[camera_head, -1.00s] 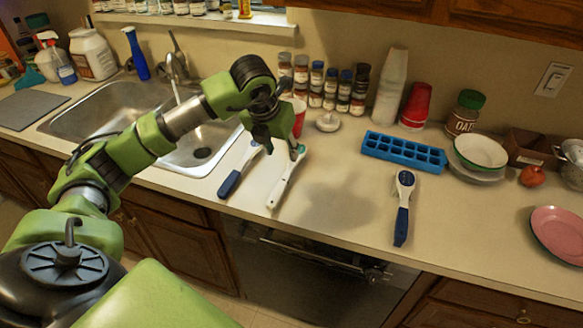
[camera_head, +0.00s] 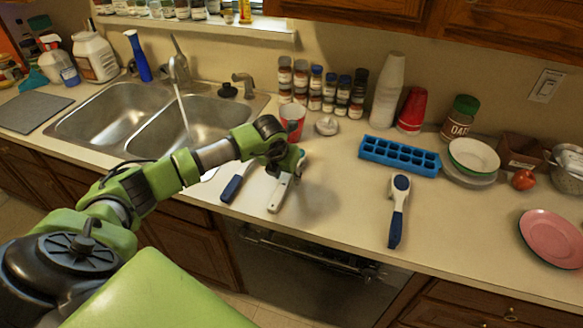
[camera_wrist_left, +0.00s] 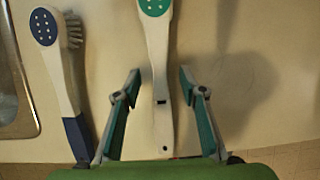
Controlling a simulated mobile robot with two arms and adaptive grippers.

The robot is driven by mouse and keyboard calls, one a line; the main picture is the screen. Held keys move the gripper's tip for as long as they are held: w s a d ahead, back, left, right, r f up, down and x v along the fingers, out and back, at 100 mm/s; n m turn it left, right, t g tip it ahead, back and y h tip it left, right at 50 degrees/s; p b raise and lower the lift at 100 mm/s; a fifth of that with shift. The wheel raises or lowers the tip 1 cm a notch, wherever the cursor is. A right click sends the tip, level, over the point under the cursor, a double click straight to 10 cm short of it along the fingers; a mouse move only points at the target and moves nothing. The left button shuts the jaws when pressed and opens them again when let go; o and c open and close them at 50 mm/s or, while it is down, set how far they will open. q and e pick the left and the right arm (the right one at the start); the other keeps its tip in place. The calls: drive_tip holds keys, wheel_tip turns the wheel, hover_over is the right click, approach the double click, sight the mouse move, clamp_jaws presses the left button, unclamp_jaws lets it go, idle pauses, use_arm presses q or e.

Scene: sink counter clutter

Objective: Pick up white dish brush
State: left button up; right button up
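The white dish brush (camera_head: 278,195) lies on the counter in front of the sink's right end. Its white handle shows in the head view, while my arm hides most of the rest. In the left wrist view, the white brush (camera_wrist_left: 161,125) has a green oval with white dots at its head end. My left gripper (camera_wrist_left: 158,76) is open, with one finger on each side of the handle and visible gaps between. In the head view, my left gripper (camera_head: 284,164) is low over the brush. My right gripper is not in view.
A blue-handled brush (camera_head: 232,188) lies close to the left; it also shows in the left wrist view (camera_wrist_left: 62,90). Another blue-handled brush (camera_head: 397,215) lies to the right. The counter between is clear.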

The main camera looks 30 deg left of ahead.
use_arm(q)
drive_tip(key=shift+w+f, duration=0.1)
drive_tip(key=shift+f, duration=0.25)
drive_tip(key=shift+c, duration=0.3)
clamp_jaws()
